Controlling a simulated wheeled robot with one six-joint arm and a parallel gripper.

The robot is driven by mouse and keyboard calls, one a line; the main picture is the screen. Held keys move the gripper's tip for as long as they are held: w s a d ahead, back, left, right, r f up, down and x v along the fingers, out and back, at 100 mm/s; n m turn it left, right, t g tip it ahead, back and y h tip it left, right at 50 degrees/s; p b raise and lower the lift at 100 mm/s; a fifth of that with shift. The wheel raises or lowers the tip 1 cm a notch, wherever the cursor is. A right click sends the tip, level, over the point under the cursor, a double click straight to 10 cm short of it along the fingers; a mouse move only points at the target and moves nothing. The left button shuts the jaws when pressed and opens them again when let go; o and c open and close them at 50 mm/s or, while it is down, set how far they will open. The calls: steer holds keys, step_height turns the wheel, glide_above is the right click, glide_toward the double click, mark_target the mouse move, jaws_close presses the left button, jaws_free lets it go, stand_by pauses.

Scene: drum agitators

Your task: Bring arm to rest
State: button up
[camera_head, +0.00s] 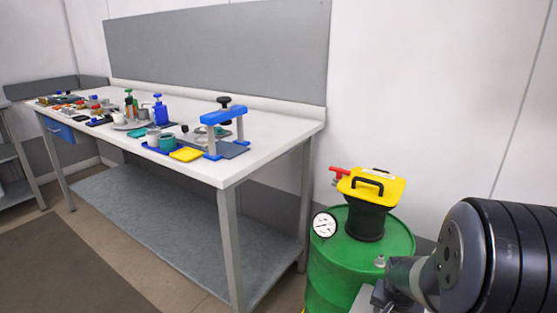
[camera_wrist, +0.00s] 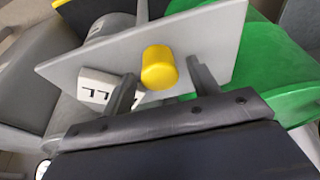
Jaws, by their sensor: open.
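My gripper (camera_wrist: 161,73) is open in the wrist view, its two dark fingers spread apart. A yellow round knob (camera_wrist: 159,68) on a grey plate (camera_wrist: 105,58) shows between the fingers, with a gap on either side; I cannot tell how deep it lies between them. My arm (camera_head: 490,257) fills the lower right of the head view, bent low beside the green drum (camera_head: 345,262). My gripper cannot be made out in the head view.
The drum bears a yellow-topped agitator head (camera_head: 372,188), a red handle (camera_head: 339,171) and a round gauge (camera_head: 324,225). A long white workbench (camera_head: 265,147) with small tools stands at left. Brown floor (camera_head: 85,262) lies open in front of it.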

steer(key=shift+w+d+f, duration=0.1)
steer(key=shift+w+f, duration=0.05)
steer(key=shift+f, duration=0.3)
steer(key=shift+r+p, duration=0.7)
steer(key=shift+r, duration=1.25)
steer(key=shift+f, duration=0.1)
